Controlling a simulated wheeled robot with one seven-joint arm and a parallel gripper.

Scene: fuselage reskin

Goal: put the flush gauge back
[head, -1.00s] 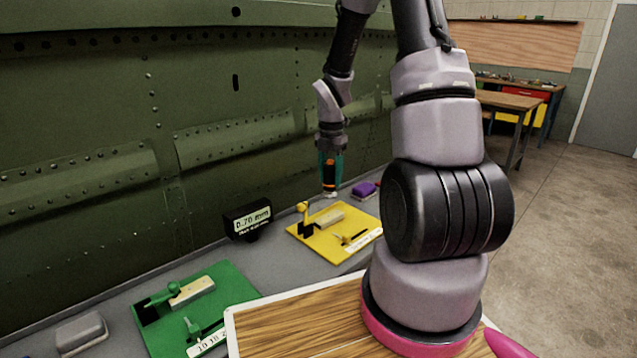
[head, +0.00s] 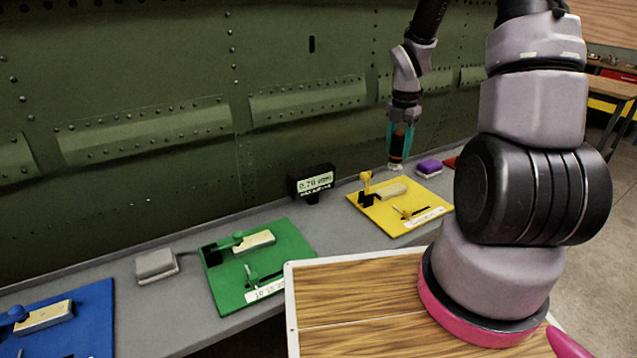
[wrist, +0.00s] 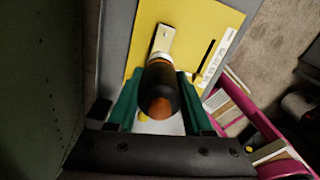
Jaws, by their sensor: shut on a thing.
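My gripper (head: 400,146) has teal fingers and is shut on a black and orange cylindrical tool, which I take to be the flush gauge (head: 397,143). The gauge hangs upright with its pale tip down, above the back right part of the yellow board (head: 410,220). In the wrist view the gauge (wrist: 160,88) sits between the two teal fingers, with the yellow board (wrist: 205,18) beyond it. A black readout (head: 316,184) stands on the bench left of the yellow board and seems to show 0.70 mm. I cannot tell whether the tip touches anything.
A green board (head: 292,242) and a blue board (head: 90,310) with fixtures lie along the grey bench. A grey block (head: 156,264) with a cable sits between them. The riveted green fuselage wall (head: 150,70) rises behind.

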